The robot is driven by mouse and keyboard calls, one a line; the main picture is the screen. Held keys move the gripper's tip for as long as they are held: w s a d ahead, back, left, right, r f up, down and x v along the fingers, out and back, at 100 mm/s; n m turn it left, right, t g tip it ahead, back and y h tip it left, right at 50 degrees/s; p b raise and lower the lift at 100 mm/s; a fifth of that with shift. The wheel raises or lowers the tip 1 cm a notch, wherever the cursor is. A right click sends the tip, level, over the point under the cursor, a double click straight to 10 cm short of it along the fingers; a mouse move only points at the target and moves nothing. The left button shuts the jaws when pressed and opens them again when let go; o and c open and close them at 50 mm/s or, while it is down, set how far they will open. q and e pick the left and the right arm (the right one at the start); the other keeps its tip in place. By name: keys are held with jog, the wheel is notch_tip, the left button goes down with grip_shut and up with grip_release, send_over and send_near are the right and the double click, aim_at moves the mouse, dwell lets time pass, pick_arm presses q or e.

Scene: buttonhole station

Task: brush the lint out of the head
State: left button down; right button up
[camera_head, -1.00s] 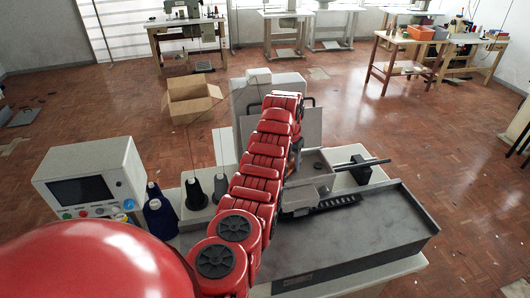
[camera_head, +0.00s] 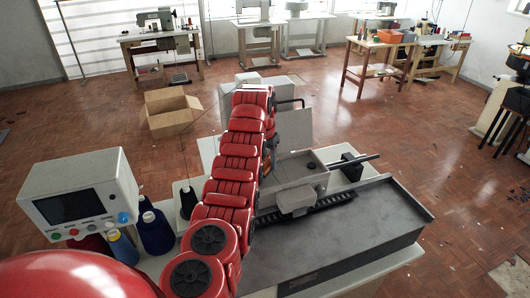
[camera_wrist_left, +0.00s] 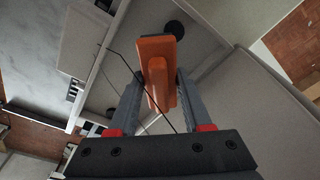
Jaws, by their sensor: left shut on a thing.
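The buttonhole machine's head, light grey with a raised grey panel (camera_head: 295,130), stands at the back of the machine, partly hidden behind my red left arm. My left gripper (camera_wrist_left: 156,88) is shut on the orange handle of a brush (camera_wrist_left: 158,65) in the left wrist view. The handle lies between the two grey fingers, and its bristles cannot be made out. In the head view the gripper is mostly hidden by my arm, beside the head. Thin dark thread crosses in front of the handle in the wrist view. I cannot make out any lint. My right gripper is not in view.
A control console (camera_head: 82,200) and thread cones (camera_head: 153,232) stand left of my arm. The long grey machine bed (camera_head: 340,235) extends to the right, with a rod (camera_head: 350,164) behind it. A cardboard box (camera_head: 170,110) lies on the floor behind. Worktables line the back.

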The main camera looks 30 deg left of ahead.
pick_arm(q)
jog(key=shift+w+d+r, duration=0.1)
jog(key=shift+w+r, duration=0.05)
jog(key=shift+r, duration=2.3)
